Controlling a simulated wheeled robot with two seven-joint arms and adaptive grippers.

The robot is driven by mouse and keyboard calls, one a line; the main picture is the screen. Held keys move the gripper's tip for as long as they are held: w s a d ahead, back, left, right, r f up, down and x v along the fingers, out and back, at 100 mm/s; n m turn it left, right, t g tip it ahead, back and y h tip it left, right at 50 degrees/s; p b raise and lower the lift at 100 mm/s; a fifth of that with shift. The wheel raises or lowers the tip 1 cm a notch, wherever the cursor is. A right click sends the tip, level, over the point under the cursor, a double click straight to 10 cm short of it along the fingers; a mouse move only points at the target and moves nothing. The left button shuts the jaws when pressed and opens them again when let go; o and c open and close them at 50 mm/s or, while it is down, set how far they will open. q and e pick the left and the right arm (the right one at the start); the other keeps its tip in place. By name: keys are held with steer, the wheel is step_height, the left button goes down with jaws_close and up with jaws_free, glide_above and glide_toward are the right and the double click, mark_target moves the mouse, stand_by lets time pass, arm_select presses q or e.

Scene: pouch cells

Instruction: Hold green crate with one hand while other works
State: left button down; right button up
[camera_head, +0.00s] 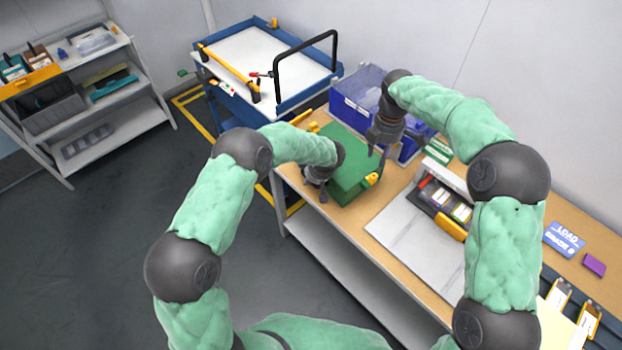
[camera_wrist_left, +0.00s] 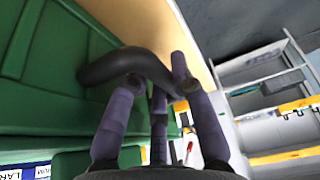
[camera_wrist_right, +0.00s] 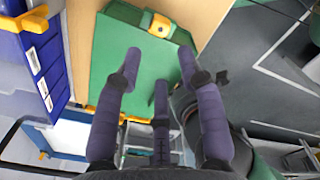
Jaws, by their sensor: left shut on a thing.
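The green crate (camera_head: 343,166) sits on the wooden bench with a yellow latch (camera_head: 371,179) at its near right corner. My left gripper (camera_head: 322,193) is at the crate's near left side. In the left wrist view its fingers are closed around a dark curved handle (camera_wrist_left: 110,68) beside the crate's green wall (camera_wrist_left: 45,70). My right gripper (camera_head: 378,152) hangs above the crate's right part. In the right wrist view its fingers are spread and empty over the flat green top (camera_wrist_right: 108,60). The crate's inside does not show.
A blue bin (camera_head: 350,98) stands behind the crate. A light board (camera_head: 405,240) with a dark tray (camera_head: 437,205) lies to the right. A blue-edged cart (camera_head: 262,65) stands beyond the bench's far end. A shelf rack (camera_head: 115,125) stands at the left.

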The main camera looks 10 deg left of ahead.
jaws_close()
steer(key=s+d+f+m+g+y, duration=0.2)
steer(key=s+f+m+g+y, duration=0.2)
steer(key=s+f+m+y, duration=0.8)
steer(key=d+m+t+y, duration=0.2)
steer(key=d+m+t, duration=1)
steer(key=m+t, duration=0.3)
steer(key=m, duration=0.2)
steer(key=shift+w+f+m, duration=0.25)
steer(key=shift+w+m, duration=0.05)
steer(key=shift+w, duration=0.05)
steer(key=shift+a, duration=0.1)
